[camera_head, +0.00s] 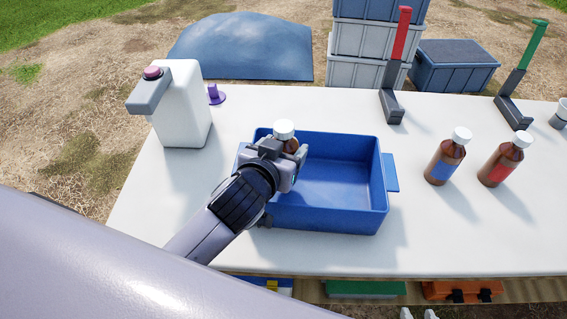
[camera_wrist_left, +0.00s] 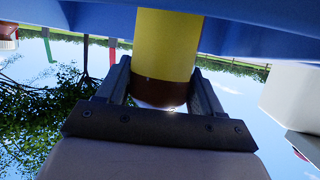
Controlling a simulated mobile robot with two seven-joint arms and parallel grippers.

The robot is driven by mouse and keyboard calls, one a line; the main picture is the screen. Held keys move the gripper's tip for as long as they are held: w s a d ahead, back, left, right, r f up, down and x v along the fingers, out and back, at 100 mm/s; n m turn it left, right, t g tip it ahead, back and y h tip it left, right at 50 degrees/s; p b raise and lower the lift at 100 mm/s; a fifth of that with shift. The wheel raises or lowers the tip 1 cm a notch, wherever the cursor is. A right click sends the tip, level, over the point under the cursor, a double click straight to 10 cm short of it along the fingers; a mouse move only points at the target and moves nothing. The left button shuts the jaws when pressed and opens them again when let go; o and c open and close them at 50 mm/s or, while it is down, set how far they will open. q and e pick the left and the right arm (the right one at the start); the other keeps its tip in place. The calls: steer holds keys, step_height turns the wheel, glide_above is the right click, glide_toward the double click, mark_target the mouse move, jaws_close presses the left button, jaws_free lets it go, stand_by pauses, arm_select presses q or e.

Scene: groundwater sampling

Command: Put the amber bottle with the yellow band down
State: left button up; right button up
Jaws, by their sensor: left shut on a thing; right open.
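The amber bottle with the yellow band (camera_wrist_left: 168,45) is between the fingers of my left gripper (camera_head: 287,168). In the head view its white cap (camera_head: 284,130) and a little amber glass show above the gripper, at the left part of the blue tray (camera_head: 330,220). The bottle looks about upright. In the left wrist view the fingers close on the amber glass beside the yellow band, and the blue tray wall (camera_wrist_left: 255,25) shows around it. The bottle's base is hidden, so I cannot tell whether it touches the tray floor. My right gripper is not in view.
Amber bottles with a blue band (camera_head: 441,167) and a red band (camera_head: 497,170) stand right of the tray. A white jug (camera_head: 182,112) stands at the left. Red-topped (camera_head: 400,50) and green-topped (camera_head: 530,60) upright stands are at the back. The tray's right half is empty.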

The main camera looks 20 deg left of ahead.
arm_select(q)
steer(key=shift+f+b, duration=0.3)
steer(key=shift+f, duration=1.6)
steer(key=shift+f, duration=0.2)
steer(key=o, duration=1.3)
